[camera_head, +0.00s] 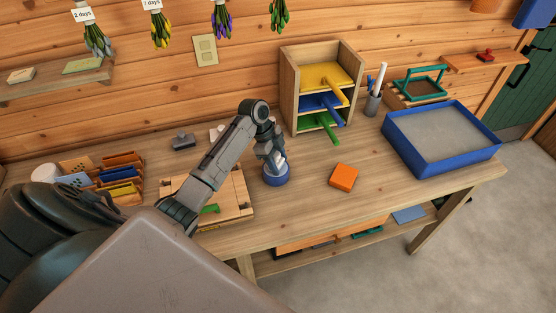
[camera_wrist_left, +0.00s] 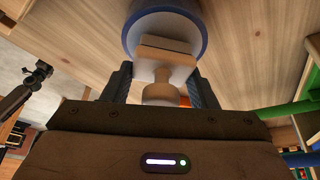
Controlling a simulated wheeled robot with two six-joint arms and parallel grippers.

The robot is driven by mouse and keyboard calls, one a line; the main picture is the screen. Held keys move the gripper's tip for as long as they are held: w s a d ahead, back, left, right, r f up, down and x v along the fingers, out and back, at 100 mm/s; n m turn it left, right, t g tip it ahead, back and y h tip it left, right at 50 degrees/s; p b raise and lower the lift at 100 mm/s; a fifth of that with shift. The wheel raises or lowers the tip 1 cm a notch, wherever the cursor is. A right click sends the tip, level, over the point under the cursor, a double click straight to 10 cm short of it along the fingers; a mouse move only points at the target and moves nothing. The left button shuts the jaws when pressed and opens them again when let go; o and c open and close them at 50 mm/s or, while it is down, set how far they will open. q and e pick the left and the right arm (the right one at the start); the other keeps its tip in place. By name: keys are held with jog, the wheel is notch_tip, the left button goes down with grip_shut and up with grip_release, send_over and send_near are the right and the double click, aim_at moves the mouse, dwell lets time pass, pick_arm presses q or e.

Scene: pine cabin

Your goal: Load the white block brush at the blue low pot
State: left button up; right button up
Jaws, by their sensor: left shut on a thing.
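The blue low pot (camera_head: 276,178) stands on the wooden bench, left of an orange block. My left gripper (camera_head: 273,155) points down over the pot and is shut on the white block brush. In the left wrist view the brush (camera_wrist_left: 166,54) shows a pale wooden block with a round knob, and the gripper (camera_wrist_left: 162,88) has the knob between its fingers. The pot (camera_wrist_left: 203,35), blue-rimmed and white inside, lies beyond the block. The brush's lower face is hidden, and I cannot tell whether it touches the pot's contents. My right gripper is not in view.
The orange block (camera_head: 343,177) lies right of the pot. A wooden board (camera_head: 240,208) lies to the left. A shelf unit (camera_head: 289,93) with coloured trays stands behind. A blue sand tray (camera_head: 402,146) fills the right end. The bench front between is clear.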

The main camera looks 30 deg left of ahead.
aim_at(278, 154)
pick_arm(q)
jog(key=shift+r+p, duration=1.8)
jog(key=shift+r, duration=0.6)
jog(key=shift+r+p, duration=0.55)
jog(key=shift+r, duration=0.35)
jog(key=shift+f, duration=0.1)
